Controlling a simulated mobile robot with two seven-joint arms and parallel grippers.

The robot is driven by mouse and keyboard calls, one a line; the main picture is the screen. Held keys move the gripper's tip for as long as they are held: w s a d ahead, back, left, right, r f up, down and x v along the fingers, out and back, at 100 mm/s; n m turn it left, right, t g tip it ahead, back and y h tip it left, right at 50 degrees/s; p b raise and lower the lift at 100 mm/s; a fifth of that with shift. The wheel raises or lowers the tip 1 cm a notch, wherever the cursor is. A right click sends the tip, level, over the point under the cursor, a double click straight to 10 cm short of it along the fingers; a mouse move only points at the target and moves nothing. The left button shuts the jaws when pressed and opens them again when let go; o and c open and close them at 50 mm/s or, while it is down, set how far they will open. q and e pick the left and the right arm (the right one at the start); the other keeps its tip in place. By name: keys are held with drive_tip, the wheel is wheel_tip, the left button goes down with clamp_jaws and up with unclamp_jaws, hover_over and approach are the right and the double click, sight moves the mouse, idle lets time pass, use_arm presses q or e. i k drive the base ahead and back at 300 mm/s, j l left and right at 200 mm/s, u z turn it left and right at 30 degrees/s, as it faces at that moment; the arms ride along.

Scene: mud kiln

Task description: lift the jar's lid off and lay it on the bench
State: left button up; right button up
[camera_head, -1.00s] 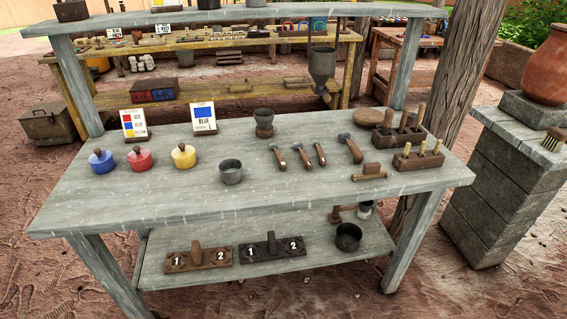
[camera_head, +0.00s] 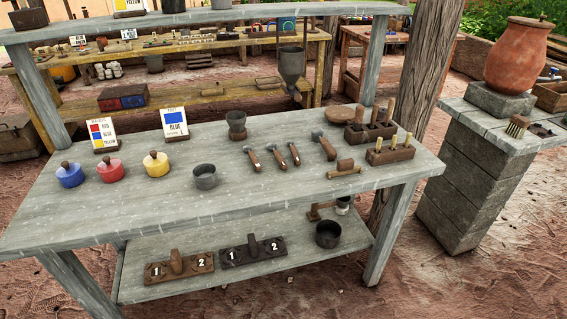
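A large terracotta jar (camera_head: 516,62) stands upright on a square stone block at the upper right. Its lid (camera_head: 532,20), with a small dark knob, sits on the jar's mouth. The jar's block rests on a grey bench top (camera_head: 472,116) carried by a stone-block pillar. Neither of my grippers is in view.
A grey wooden table (camera_head: 130,205) fills the middle, with blue (camera_head: 69,176), red (camera_head: 110,170) and yellow (camera_head: 156,165) knobbed pots and several tools. Beside the jar are a brush (camera_head: 517,127) and a wooden box (camera_head: 553,96). A wooden post (camera_head: 425,90) stands between table and pillar.

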sight(66, 170)
drive_tip(key=u, duration=1.35)
